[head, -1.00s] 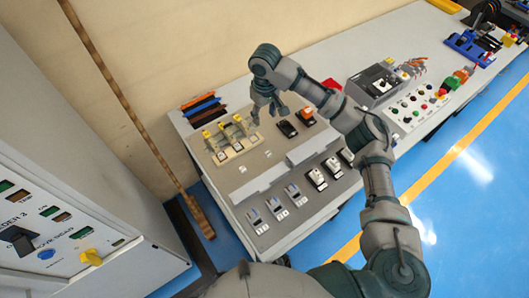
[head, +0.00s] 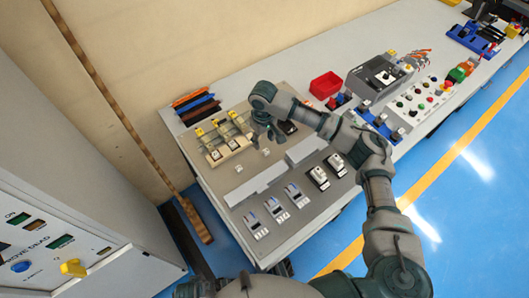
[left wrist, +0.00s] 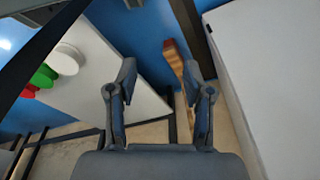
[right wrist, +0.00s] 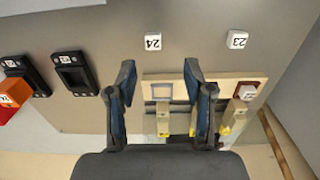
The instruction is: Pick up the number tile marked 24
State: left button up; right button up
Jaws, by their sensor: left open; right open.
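The white tile marked 24 (right wrist: 152,41) lies flat on the grey board, just beyond my right gripper's fingertips. It also shows as a small white square in the head view (head: 266,152), too small to read. The tile marked 23 (right wrist: 237,39) lies apart from it, to the right in the right wrist view. My right gripper (right wrist: 159,72) is open and empty, its two fingers on either side of the line towards tile 24. In the head view the right gripper (head: 268,138) hangs over the board close to that tile. My left gripper (left wrist: 159,72) is open and empty, away from the board.
A beige rack (right wrist: 243,88) with yellow parts and tiles stands beside and partly behind my right fingers. Black switch blocks (right wrist: 75,74) lie to the left there. A raised grey strip (head: 255,184), several breakers and a red tray (head: 325,85) are on the table.

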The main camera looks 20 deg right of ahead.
aim_at(267, 151)
jog(key=f, duration=0.1)
jog(key=d+f, duration=0.1)
jog(key=shift+f, duration=0.3)
notch_tip(267, 151, down, 4)
jog(key=shift+s+d+r+b, duration=0.1)
jog(key=shift+s+b, duration=0.05)
jog(key=shift+b, duration=0.55)
jog(key=shift+f, duration=0.35)
pick_arm(q)
jog(key=r, duration=0.4)
jog(key=shift+w+r, duration=0.15)
jog(key=shift+w, duration=0.25)
jog(key=shift+d, duration=0.2)
pick_arm(e)
jog(key=shift+d, duration=0.15)
jog(key=c, duration=0.8)
